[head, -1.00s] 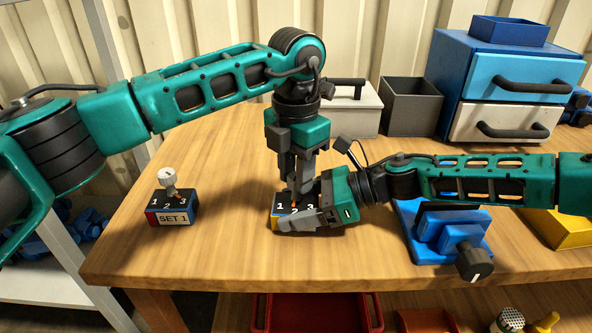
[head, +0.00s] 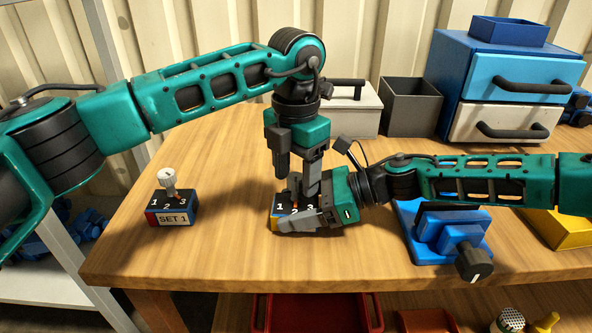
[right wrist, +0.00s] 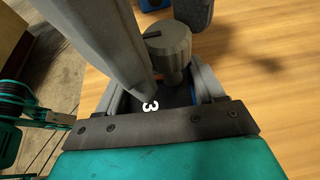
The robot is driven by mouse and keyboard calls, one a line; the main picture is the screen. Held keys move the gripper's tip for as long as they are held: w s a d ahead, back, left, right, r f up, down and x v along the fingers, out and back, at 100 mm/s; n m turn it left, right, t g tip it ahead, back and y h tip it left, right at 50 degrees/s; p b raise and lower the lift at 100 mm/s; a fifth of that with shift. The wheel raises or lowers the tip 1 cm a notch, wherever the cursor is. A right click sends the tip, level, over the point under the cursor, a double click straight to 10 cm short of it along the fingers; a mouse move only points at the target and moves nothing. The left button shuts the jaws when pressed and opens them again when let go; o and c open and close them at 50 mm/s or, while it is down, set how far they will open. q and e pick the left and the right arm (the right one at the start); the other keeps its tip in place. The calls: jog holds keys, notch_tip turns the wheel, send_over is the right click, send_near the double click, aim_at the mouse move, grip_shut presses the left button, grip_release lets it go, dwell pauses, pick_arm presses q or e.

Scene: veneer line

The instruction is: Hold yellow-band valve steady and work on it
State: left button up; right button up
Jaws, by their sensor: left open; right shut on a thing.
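The yellow-band valve (head: 280,208) is a small dark block numbered 1, 2, 3, with a yellow patch on its left side. It sits near the table's front edge. My right gripper (head: 299,213) is shut on the block from the right. My left gripper (head: 297,178) points down above it, open, one finger on each side. In the right wrist view, the valve's grey metal knob (right wrist: 168,46) stands upright, and a left finger (right wrist: 95,40) passes in front of the block. The knob's pointer position is mostly hidden in the head view.
A second valve labelled SET 1 (head: 172,207) stands to the left, its knob upright. A blue fixture with a black knob (head: 450,235) lies to the right under my right arm. A grey bin (head: 411,105) and a blue drawer unit (head: 512,90) stand behind. The wood between the valves is clear.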

aim_at(296, 176)
pick_arm(q)
notch_tip(296, 176, up, 12)
dwell(0.6)
pick_arm(e)
jog(key=o, duration=1.5)
jog(key=v, duration=1.2)
